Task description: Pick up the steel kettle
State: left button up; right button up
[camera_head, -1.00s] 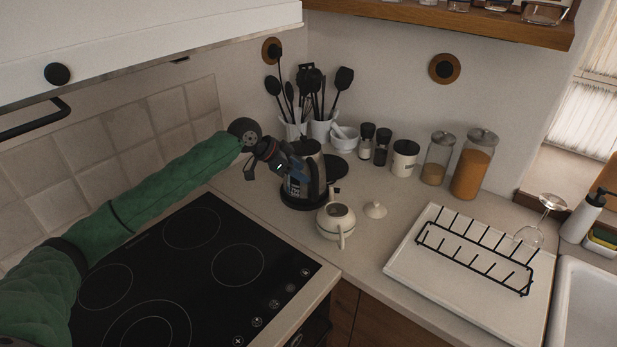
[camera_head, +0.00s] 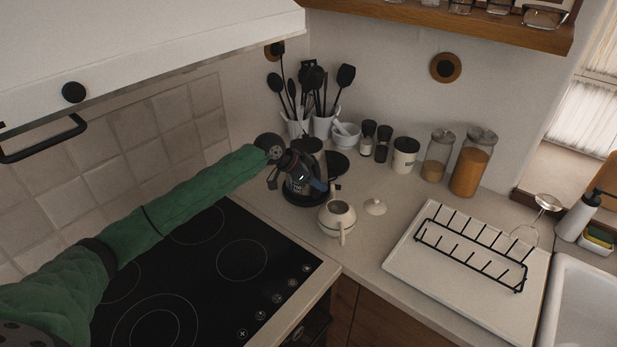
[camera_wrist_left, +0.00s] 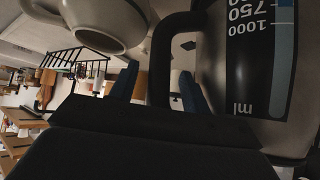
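The steel kettle (camera_head: 311,147) stands on its black base at the back of the counter, partly hidden behind my left gripper (camera_head: 309,183). In the left wrist view, the kettle's steel side with a dark ml scale (camera_wrist_left: 262,60) fills the right. Its black handle (camera_wrist_left: 172,60) comes down between the two blue fingers of my left gripper (camera_wrist_left: 158,90). The fingers are apart, with visible gaps on both sides of the handle. My right gripper is not in view.
Utensil pots (camera_head: 297,128), a mortar (camera_head: 346,136) and jars (camera_head: 469,170) line the back. The hob (camera_head: 215,270) lies left, a drying tray (camera_head: 400,258) right.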

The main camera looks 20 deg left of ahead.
pick_arm(q)
grip_shut()
jog(key=shift+r, duration=0.1)
dwell(1.0)
